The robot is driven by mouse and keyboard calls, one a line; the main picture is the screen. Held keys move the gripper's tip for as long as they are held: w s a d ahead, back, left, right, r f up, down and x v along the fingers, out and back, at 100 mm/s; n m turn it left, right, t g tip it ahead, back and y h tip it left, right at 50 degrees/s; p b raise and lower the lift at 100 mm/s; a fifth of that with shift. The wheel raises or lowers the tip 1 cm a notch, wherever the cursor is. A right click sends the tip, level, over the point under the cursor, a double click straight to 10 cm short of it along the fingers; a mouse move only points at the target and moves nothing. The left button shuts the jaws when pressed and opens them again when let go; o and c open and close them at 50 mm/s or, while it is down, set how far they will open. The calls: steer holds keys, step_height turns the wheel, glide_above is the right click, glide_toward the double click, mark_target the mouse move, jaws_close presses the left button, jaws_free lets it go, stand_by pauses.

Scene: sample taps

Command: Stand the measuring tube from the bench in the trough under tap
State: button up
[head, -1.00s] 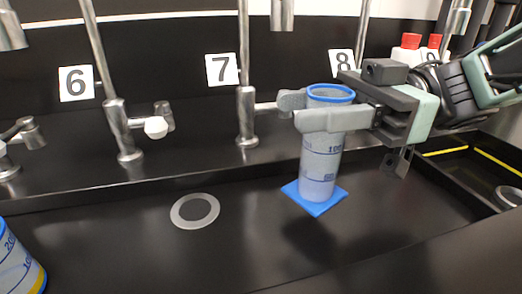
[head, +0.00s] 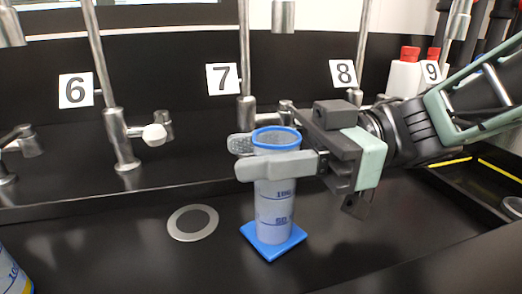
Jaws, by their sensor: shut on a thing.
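The measuring tube (head: 274,213) is a translucent cylinder with a blue rim, dark scale marks and a square blue base. It is upright in the middle of the head view. My gripper (head: 258,158) comes from the right and is shut on the tube just below its rim, one finger on each side. The tube is over the black trough (head: 110,240), in front of tap 7 (head: 246,115) and right of the drain ring. I cannot tell whether its base touches the trough floor.
The drain ring (head: 193,222) lies left of the tube. Tap 6 (head: 117,130) stands further left, and tap 8's label (head: 343,73) is behind my gripper. White bottles with red caps (head: 405,75) stand back right. Part of another marked container (head: 12,278) shows bottom left.

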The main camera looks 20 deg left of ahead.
steer(key=o, duration=1.2)
steer(key=shift+f, duration=0.1)
steer(key=shift+r, duration=0.25)
steer(key=p+v, duration=0.2)
steer(key=v, duration=1)
steer(key=shift+f, duration=0.15)
steer(key=shift+w+a, duration=0.1)
